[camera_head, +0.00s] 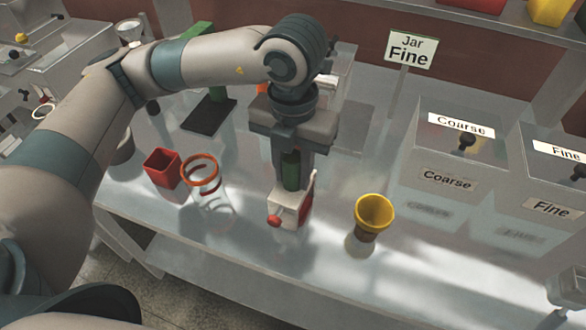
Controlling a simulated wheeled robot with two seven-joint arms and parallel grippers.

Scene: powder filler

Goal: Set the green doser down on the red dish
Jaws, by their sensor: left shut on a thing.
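My left gripper (291,155) points down over the middle of the counter, shut on the green doser (291,172). The doser's green upper part is between the fingers. Directly below it is a white block (285,203) with a red side and a red knob; I cannot tell whether it is part of the doser or whether it touches the counter. A red square open container (162,168), possibly the red dish, stands to the left, apart from the gripper. A grey part at the lower right edge (567,292) may be my right gripper; its fingers are unclear.
An orange-red ring on a clear stand (201,173) is between the red container and the doser. A yellow cup (374,215) stands to the right. Clear bins labelled Coarse (447,180) and Fine (550,208) are further right. A "Jar Fine" sign (410,48) stands behind.

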